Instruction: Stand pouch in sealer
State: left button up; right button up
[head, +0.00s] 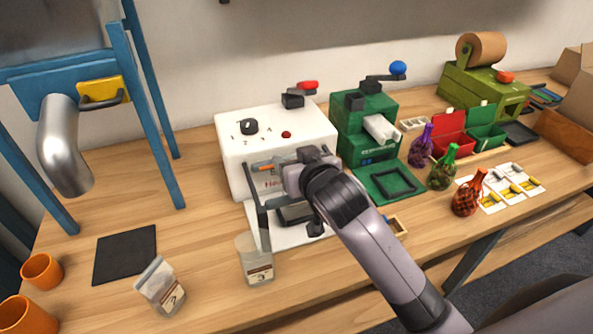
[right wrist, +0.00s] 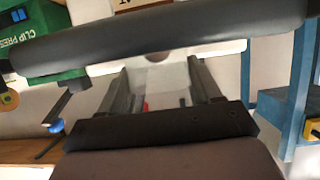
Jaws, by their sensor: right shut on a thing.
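The white heat sealer (head: 268,138) stands at the middle of the table, with a red-knobbed lever on top. My right gripper (head: 268,225) is in front of it, and the arm and hand hide part of its face and white base. In the right wrist view the fingers (right wrist: 160,85) are shut on a pale clear pouch (right wrist: 157,72), partly covered by a dark bar. In the head view a clear pouch with a brown label (head: 258,258) is upright at the sealer's front left; I cannot tell if it touches the base. Another pouch (head: 160,287) leans further left. My left gripper is out of view.
A green clip press (head: 365,115) stands right of the sealer, with a green tray in front. Several netted bags, including a red one (head: 467,193), stand further right. A dark mat (head: 125,254) and orange cups (head: 42,272) lie left. A blue frame (head: 148,110) rises at the back left.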

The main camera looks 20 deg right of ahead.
jog(key=shift+f, duration=1.3)
jog(key=shift+f, duration=0.15)
jog(key=o, duration=1.4)
jog(key=shift+s+r, duration=0.15)
jog(key=shift+r, duration=0.15)
jog(key=v, duration=1.1)
jog(key=shift+s+r, duration=0.2)
jog(key=shift+s, duration=0.1)
